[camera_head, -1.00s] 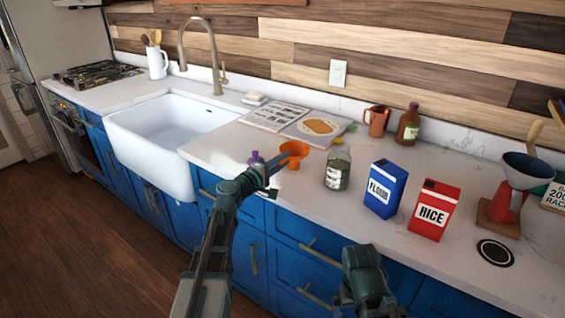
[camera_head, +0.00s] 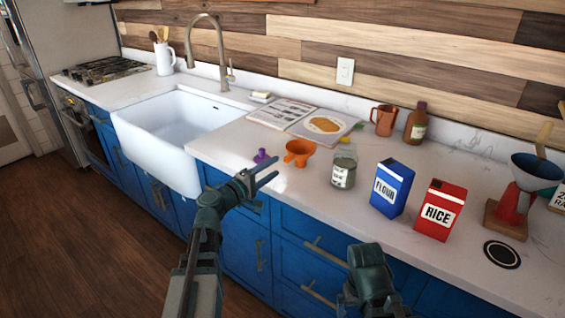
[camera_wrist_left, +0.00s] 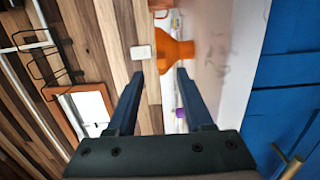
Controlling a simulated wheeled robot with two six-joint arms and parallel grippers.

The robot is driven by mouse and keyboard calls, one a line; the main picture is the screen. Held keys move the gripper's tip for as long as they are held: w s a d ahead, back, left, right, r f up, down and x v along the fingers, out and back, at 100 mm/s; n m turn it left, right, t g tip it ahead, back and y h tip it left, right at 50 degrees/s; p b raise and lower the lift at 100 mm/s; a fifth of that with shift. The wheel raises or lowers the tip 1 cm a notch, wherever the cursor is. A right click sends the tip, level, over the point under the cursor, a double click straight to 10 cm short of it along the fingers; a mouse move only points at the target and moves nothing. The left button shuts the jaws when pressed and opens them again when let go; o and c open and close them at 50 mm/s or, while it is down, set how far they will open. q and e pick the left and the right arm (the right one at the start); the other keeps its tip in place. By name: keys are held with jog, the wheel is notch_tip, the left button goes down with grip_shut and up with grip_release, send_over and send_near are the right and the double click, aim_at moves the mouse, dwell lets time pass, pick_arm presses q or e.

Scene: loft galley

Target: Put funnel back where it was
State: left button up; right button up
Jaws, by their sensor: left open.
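The orange funnel (camera_head: 299,151) stands on the white counter near its front edge, between a small purple object and the glass jar. My left gripper (camera_head: 270,174) is open and empty, in front of the funnel at the counter's edge, with a gap between them. In the left wrist view the funnel (camera_wrist_left: 175,49) shows just beyond the open fingertips (camera_wrist_left: 160,74). My right gripper (camera_head: 368,272) is low in front of the cabinets; its fingers cannot be made out.
A small purple object (camera_head: 262,156) is left of the funnel and a labelled glass jar (camera_head: 344,167) right of it. The flour box (camera_head: 391,188), the rice box (camera_head: 440,211) and a blue funnel on a red object (camera_head: 534,171) stand farther right. An open book (camera_head: 283,113) lies behind.

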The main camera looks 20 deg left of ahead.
pick_arm(q)
jog(key=shift+v, duration=2)
